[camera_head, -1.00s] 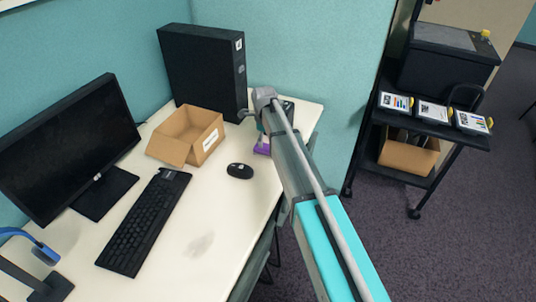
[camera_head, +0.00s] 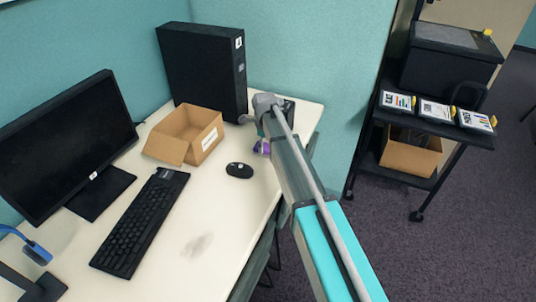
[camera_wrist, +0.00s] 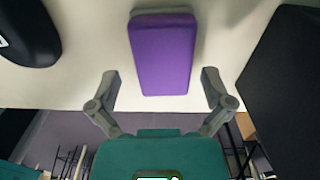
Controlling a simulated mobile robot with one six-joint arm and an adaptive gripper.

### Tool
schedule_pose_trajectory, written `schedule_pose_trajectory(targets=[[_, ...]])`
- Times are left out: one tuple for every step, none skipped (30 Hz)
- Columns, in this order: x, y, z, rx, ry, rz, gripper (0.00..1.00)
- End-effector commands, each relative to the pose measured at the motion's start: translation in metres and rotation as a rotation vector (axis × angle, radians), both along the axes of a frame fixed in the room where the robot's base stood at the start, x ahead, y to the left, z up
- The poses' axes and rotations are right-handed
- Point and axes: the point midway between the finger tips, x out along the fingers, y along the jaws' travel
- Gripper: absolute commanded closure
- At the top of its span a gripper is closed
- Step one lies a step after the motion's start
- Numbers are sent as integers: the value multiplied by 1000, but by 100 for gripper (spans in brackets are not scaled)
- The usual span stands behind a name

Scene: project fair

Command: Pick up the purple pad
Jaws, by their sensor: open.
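The purple pad (camera_wrist: 162,55) lies on the pale desk in the wrist view, near the desk's edge. In the head view only a small part of the purple pad (camera_head: 262,147) shows beside my arm, which hides the rest. My gripper (camera_wrist: 158,80) is open and empty. Its two fingers stand apart, one to each side of the pad's near end, with a gap on both sides. The height of the fingers above the pad is hard to tell.
A black mouse (camera_head: 239,170) lies left of the pad. An open cardboard box (camera_head: 207,138), a keyboard (camera_head: 140,222), a monitor (camera_head: 65,145) and a black computer tower (camera_head: 203,70) stand on the desk (camera_head: 215,225). A cart (camera_head: 430,125) stands at the right.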

Motion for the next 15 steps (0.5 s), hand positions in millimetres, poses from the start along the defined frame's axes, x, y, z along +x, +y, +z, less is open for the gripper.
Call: schedule_pose_trajectory(targets=[[0,0,-8,0,0,0,0],[0,0,-10,0,0,0,0],[0,0,-13,0,0,0,0],[0,0,-15,0,0,0,0],[0,0,-17,0,0,0,0],[0,0,-18,0,0,0,0],[0,0,-20,0,0,0,0],[0,0,-21,0,0,0,0],[0,0,-22,0,0,0,0],[0,0,-22,0,0,0,0],[0,0,-22,0,0,0,0],[0,0,-23,0,0,0,0],[0,0,-23,0,0,0,0],[0,0,-23,0,0,0,0],[0,0,-22,0,0,0,0]])
